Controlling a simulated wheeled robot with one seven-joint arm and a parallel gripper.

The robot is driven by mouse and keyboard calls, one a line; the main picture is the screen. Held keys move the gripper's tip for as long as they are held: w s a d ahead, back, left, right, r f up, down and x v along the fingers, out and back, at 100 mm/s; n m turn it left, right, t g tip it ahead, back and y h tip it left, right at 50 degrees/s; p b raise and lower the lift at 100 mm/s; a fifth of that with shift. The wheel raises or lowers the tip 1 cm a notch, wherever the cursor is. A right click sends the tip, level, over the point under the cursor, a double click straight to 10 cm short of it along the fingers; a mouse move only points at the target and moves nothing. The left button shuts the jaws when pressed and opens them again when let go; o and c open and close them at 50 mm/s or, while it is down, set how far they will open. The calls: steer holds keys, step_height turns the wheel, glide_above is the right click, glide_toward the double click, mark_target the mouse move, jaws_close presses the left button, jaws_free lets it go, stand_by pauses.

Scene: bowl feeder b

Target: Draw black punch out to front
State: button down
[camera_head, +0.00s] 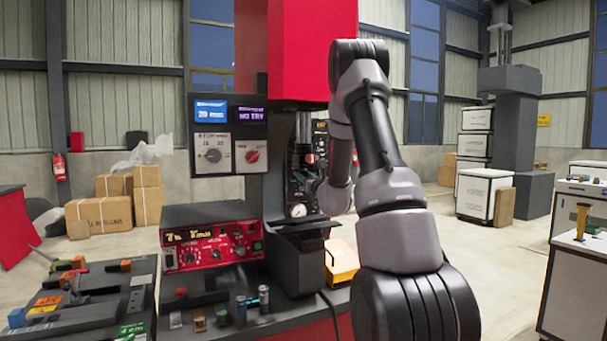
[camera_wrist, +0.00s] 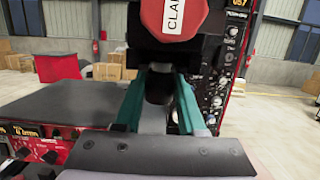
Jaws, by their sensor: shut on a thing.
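In the wrist view, my gripper (camera_wrist: 158,82) has its two teal fingers closed on a dark, rounded piece, the black punch (camera_wrist: 158,92). Only part of the punch shows, and its far end is hidden under a dark block. A red faceted part with white lettering starting "CLA" (camera_wrist: 172,16) is just above and beyond the fingertips. In the head view, my arm reaches into the front of the black and red machine (camera_head: 280,240); my gripper and the punch cannot be made out there.
A red control box (camera_head: 212,240) stands left of the machine, with small cylinders (camera_head: 252,303) in front. A dark tray with tools (camera_head: 90,300) is at the lower left. A yellow box (camera_head: 341,260) sits close beside my arm. A dark flat surface (camera_wrist: 70,105) lies left of the fingers.

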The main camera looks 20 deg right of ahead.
mark_target(306, 172)
steer(key=shift+s, duration=0.15)
steer(key=shift+s+d, duration=0.15)
steer(key=shift+s, duration=3.45)
